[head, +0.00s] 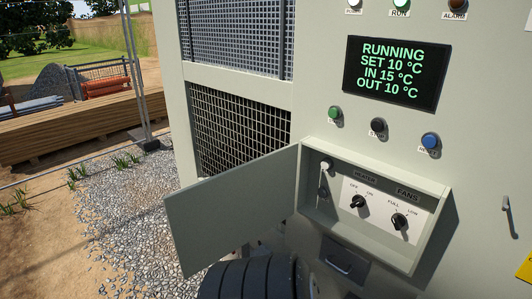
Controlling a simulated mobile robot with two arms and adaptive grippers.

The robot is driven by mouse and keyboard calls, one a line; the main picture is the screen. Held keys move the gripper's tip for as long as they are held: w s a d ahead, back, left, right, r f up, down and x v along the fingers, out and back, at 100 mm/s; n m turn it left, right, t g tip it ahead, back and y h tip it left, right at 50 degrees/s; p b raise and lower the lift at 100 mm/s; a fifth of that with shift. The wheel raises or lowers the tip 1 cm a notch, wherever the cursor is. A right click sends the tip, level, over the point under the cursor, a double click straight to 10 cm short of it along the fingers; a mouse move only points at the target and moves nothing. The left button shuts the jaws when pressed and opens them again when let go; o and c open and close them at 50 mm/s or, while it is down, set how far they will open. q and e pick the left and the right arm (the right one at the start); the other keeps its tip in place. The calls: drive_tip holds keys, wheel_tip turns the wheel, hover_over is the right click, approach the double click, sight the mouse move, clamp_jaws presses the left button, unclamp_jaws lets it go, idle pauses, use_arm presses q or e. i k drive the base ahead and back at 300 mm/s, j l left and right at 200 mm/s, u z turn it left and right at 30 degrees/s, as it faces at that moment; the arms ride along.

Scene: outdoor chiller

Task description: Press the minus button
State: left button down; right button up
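No button marked minus can be made out in the head view. The pale chiller panel carries a green button (335,113), a black button (377,125) and a blue button (430,140) in a row, with labels too small to read surely. Above them a dark display (391,75) reads RUNNING, SET 10 °C, IN 15 °C, OUT 10 °C. Below them a recessed control box stands open, with a heater knob (358,202) marked OFF and ON and a fans knob (399,221) marked FULL and LOW. Neither gripper can be seen.
The box's door (232,211) swings out to the left in front of the panel. A black ribbed round thing (250,281) is at the bottom edge; I cannot tell what it is. A dark housing with a metal handle (338,266) sits below the box. Gravel (130,220) lies left.

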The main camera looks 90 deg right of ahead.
sight(321, 193)
drive_tip(key=z, duration=0.45)
drive_tip(key=l+z, duration=0.1)
drive_tip(key=z, duration=0.35)
drive_tip(key=l+z, duration=0.1)
drive_tip(key=z, duration=0.85)
drive_tip(key=i+z, duration=0.1)
drive_tip(key=z, duration=0.8)
drive_tip(key=i+z, duration=0.1)
drive_tip(key=z, duration=0.85)
drive_tip(key=i+l, duration=0.05)
